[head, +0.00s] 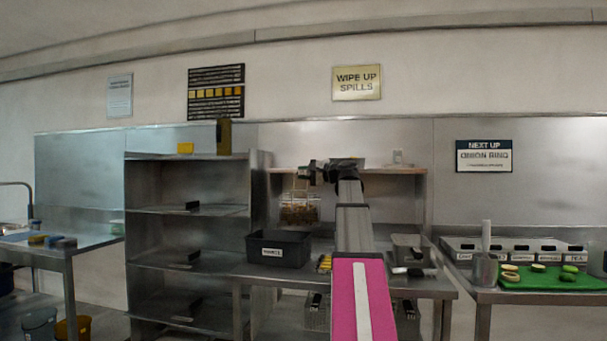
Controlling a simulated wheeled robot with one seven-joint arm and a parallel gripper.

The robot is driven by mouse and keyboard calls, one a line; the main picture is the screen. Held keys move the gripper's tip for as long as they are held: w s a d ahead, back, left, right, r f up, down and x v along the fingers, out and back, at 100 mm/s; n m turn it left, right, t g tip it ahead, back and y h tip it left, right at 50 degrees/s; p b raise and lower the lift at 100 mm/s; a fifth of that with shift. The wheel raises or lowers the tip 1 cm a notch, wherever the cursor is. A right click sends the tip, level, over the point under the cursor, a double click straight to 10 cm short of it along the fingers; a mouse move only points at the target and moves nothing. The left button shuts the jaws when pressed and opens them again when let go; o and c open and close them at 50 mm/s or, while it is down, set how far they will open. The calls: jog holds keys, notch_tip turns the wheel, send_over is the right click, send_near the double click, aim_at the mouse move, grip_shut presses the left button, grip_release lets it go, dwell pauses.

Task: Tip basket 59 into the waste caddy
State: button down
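A wire basket (299,212) with brown contents in its lower part hangs in the air, roughly upright, above and a little right of the waste caddy's middle. Its number cannot be read. My gripper (308,174) is at the top of the basket and appears shut on its handle; the fingers are small and dark here. The waste caddy (278,250) is a black open bin with a white label on its front, standing on the steel counter (250,272). The caddy's inside is mostly hidden.
A steel shelf rack (190,262) stands left of the caddy. A wall shelf (395,171) runs behind the basket. Right of my arm stands a grey container (412,248). Farther right are a green board (545,278) with food pieces and labelled bins (515,250).

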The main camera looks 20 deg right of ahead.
jog(key=w+a+f+n+g+h, duration=0.3)
jog(key=a+f+h, duration=0.4)
jog(key=a, duration=0.3)
jog(key=w+a+f+n+g+h, duration=0.3)
jog(key=w+a+f+g+h, duration=0.1)
jog(key=a+f+h, duration=0.3)
jog(key=shift+a+f+n+g, duration=0.3)
jog(key=shift+a+f+g, duration=0.3)
jog(key=shift+a+f, duration=1)
dwell(0.5)
jog(key=shift+w+a+r, duration=0.2)
jog(key=shift+a+r, duration=0.1)
jog(key=shift+r, duration=0.05)
